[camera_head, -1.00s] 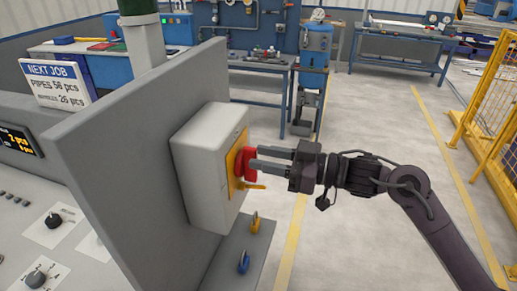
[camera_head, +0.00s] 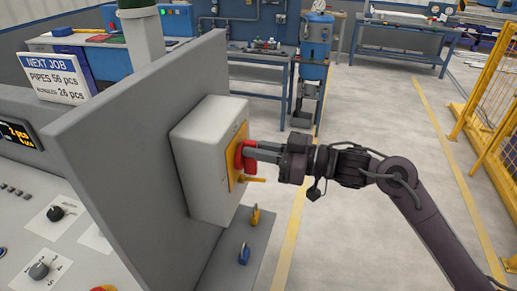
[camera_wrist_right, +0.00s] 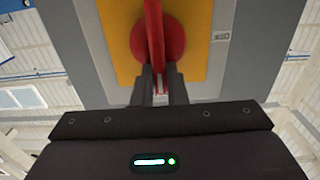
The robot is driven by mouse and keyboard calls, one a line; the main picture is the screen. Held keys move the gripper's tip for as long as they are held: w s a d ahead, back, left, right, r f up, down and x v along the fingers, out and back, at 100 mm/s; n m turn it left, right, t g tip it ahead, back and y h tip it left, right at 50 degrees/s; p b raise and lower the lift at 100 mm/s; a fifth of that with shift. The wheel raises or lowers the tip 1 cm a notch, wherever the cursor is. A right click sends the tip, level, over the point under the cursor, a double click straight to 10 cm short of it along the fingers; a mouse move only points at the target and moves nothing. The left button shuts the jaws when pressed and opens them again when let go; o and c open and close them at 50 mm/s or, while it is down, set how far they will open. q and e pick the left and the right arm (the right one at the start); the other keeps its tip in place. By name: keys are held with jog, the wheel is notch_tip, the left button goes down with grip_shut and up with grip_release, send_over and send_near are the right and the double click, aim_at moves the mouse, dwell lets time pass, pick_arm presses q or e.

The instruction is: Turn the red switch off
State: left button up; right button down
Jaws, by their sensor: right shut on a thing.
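The red switch (camera_head: 240,157) is a rotary handle on a yellow plate (camera_head: 235,180) on the side of a light grey box (camera_head: 205,160). In the right wrist view the red switch (camera_wrist_right: 157,40) shows a round base with a handle bar that runs up and down the picture. My right gripper (camera_head: 252,152) reaches it from the right and is shut on the handle. In the right wrist view its two fingers (camera_wrist_right: 158,85) stand on either side of the bar's lower end. My left gripper is not in view.
The box is mounted on a grey upright panel (camera_head: 130,140). Below it, a ledge carries a yellow padlock-like piece (camera_head: 255,216) and a blue one (camera_head: 244,254). A console with knobs (camera_head: 55,213) is at the left. Open floor lies right; a yellow fence (camera_head: 490,120) stands farther right.

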aim_at(240, 165)
jog(key=n+b, duration=0.4)
jog(key=b, duration=0.1)
jog(key=s+f+n+b, duration=0.1)
jog(key=n+b, duration=0.4)
jog(key=s+f+n+b, duration=0.1)
jog(key=n+b, duration=0.4)
jog(key=shift+s+a+f+b, duration=0.2)
jog(key=shift+a+b, duration=0.1)
jog(key=shift+a, duration=0.1)
jog(key=n+b, duration=0.3)
jog(key=n, duration=0.1)
jog(key=shift+s+f, duration=0.1)
jog(key=shift+f, duration=0.15)
jog(key=shift+b, duration=0.3)
jog(key=c, duration=1.5)
grip_release()
jog(key=shift+o, duration=0.2)
